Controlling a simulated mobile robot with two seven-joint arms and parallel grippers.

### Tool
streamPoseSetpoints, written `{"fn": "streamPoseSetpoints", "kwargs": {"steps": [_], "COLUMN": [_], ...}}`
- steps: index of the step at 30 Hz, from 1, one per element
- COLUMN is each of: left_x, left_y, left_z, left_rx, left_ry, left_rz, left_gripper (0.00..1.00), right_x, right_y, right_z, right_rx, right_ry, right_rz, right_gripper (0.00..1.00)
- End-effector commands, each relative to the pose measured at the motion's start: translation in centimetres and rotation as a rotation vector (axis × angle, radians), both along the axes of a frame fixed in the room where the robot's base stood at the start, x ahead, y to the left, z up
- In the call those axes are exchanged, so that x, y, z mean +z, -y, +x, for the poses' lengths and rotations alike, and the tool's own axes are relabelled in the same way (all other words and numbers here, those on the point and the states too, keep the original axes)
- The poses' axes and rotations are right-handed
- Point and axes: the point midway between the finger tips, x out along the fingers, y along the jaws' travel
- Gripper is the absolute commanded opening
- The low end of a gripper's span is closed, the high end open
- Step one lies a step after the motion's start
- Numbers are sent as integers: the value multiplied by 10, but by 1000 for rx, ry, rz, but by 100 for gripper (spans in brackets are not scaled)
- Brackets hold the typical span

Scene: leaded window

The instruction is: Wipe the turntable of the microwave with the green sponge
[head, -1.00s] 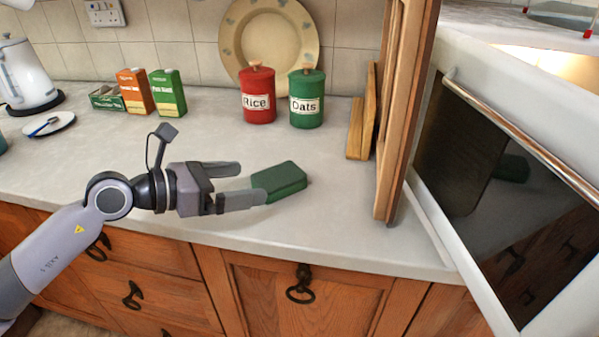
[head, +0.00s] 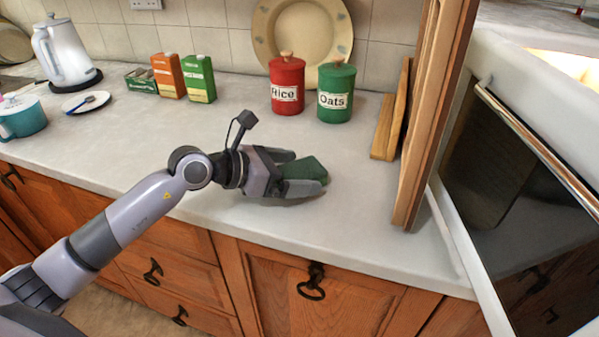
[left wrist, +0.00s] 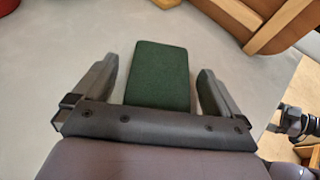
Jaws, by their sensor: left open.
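The green sponge (head: 305,170) lies on the grey worktop, between the fingers of my left gripper (head: 308,174). In the left wrist view the sponge (left wrist: 158,76) shows between the two open fingers of the left gripper (left wrist: 158,80), with a gap on both sides. The microwave (head: 510,45) stands at the right, with its dark-glass door (head: 510,190) swung toward me. The turntable cannot be seen. My right gripper is not clearly in view in the head view; dark gripper-like parts at the right edge of the left wrist view are too unclear to tell.
Rice (head: 287,84) and oats (head: 336,90) canisters stand at the back. The worktop (head: 130,135) left of the gripper is mostly clear.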

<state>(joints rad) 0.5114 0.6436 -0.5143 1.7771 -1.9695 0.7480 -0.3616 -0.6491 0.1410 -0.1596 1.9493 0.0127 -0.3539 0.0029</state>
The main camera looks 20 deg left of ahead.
Motion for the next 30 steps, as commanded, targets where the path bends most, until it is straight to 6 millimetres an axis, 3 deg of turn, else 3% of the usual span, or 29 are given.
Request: {"fn": "streamPoseSetpoints", "kwargs": {"steps": [11, 12, 17, 30], "left_x": [-6, -6, -6, -3], "left_y": [9, 9, 9, 9], "left_z": [8, 8, 8, 8], "left_rx": [0, 0, 0, 0], "left_ry": [0, 0, -1, 1], "left_rz": [1, 1, 1, 1], "left_gripper": [99, 96, 44, 38], "right_x": [1, 1, 1, 1], "right_y": [0, -1, -1, 0], "right_z": [0, 0, 0, 0], "right_rx": [-1, -1, -1, -1], "right_ry": [0, 0, 0, 0], "right_rz": [2, 2, 2, 2], "right_gripper": [93, 93, 93, 93]}}
